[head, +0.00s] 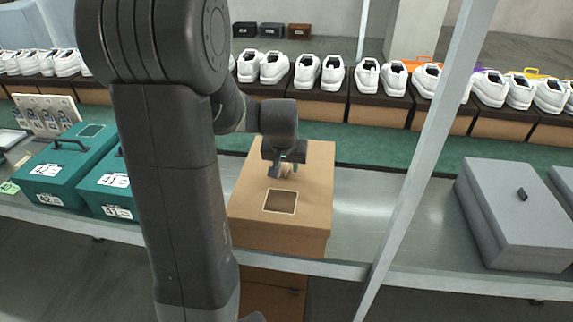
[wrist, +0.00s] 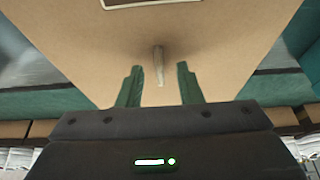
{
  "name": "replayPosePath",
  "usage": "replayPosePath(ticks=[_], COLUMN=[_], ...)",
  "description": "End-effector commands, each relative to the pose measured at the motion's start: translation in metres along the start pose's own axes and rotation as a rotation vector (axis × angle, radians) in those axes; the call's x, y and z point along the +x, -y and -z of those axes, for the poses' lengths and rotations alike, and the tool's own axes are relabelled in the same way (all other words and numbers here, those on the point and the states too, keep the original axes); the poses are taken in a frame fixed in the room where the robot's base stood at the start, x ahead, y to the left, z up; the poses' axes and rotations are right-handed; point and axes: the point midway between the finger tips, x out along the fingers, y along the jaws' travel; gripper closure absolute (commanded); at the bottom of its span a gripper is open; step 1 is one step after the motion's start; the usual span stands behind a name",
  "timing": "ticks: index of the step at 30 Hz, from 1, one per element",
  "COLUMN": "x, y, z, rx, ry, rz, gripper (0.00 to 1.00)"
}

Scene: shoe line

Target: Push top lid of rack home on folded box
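A brown cardboard box (head: 280,238) stands on the grey metal shelf in the middle of the head view. Its brown lid (head: 313,180) lies on top, with a dark square framed patch near the front. I cannot tell whether the lid is fully down. A small pale upright tab (wrist: 158,60) rises from the lid. My gripper (head: 284,170) is low over the lid, pointing down. In the wrist view my gripper (wrist: 160,80) has its green fingers apart, one on each side of the tab, with gaps on both sides. The fingers partly hide the tab in the head view.
Teal cases (head: 62,165) with number labels stand to the left. A grey lidded box (head: 518,215) stands to the right. A slanted grey post (head: 415,180) rises between it and the brown box. White shoes (head: 320,75) on brown boxes line the back.

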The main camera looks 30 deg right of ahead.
Motion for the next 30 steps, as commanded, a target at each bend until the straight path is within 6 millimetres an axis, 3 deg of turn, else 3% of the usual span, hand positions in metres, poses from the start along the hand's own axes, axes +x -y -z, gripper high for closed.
replayPosePath(ticks=[11,30], x=[-0.007,-0.123], y=[0.000,0.000], z=[0.001,0.001], rx=[0.000,0.000], ry=[-0.002,-0.004], rz=[0.000,0.000], gripper=[0.68,0.68])
